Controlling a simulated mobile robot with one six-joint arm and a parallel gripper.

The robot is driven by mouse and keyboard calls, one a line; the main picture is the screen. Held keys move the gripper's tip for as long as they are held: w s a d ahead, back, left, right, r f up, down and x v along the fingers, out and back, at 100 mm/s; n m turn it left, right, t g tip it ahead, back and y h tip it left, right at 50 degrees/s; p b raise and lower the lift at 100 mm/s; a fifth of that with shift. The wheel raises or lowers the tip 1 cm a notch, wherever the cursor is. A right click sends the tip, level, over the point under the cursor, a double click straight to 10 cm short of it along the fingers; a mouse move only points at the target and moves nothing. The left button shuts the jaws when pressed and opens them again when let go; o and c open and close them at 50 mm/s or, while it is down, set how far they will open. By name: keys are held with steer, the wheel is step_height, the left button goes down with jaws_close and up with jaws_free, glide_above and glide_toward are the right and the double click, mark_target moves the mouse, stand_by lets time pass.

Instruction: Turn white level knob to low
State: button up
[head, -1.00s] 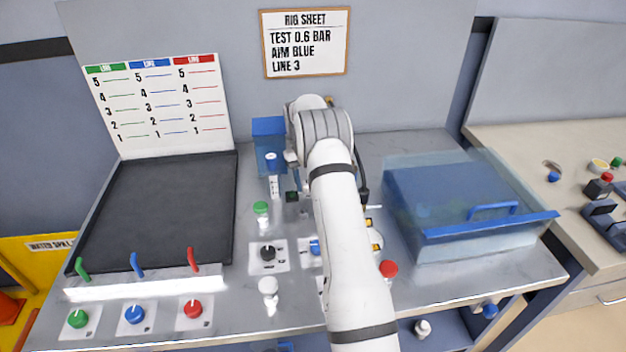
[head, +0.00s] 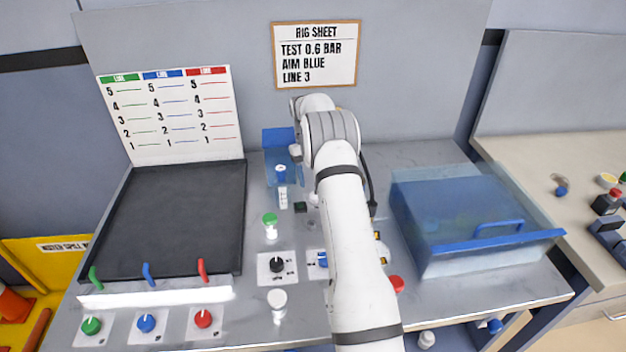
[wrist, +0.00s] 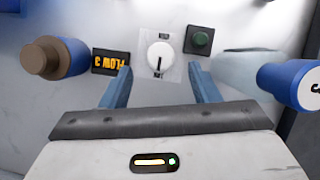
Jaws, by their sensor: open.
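The white level knob (wrist: 160,57) shows in the wrist view, a round white dial with a dark pointer mark on a pale square plate with small labels above and below. The mark points down in that picture. My gripper (wrist: 163,82) is open, its two blue fingers apart, one to each side below the knob. Nothing is between the fingertips, and I cannot tell how far above the panel they are. In the head view my white arm hides the gripper and this knob.
A clear blue-lidded box (head: 470,220) is right of my arm.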

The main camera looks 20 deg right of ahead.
steer(key=v, duration=0.1)
steer(key=p+v, duration=0.1)
steer(key=shift+d+r, duration=0.25)
steer(key=shift+r, duration=0.15)
steer(key=shift+c, duration=1.4)
steer(key=n+t, duration=0.1)
steer(key=n, duration=0.1)
steer(key=s+n+t, duration=0.1)
steer(key=shift+a+r+n, duration=0.1)
steer(key=shift+r+n, duration=0.1)
steer(key=shift+n, duration=0.2)
steer(key=s+n+t, duration=0.1)
steer(key=n, duration=0.1)
steer(key=s+n+t, duration=0.1)
steer(key=n, duration=0.1)
steer(key=shift+s+a+r+n, duration=0.15)
steer(key=shift+s+a+n, duration=0.05)
steer(key=shift+n, duration=0.1)
steer(key=shift+t+p, duration=0.3)
step_height(320, 180, down, 8)
steer(key=shift+r+p, duration=0.1)
steer(key=shift+p, duration=0.9)
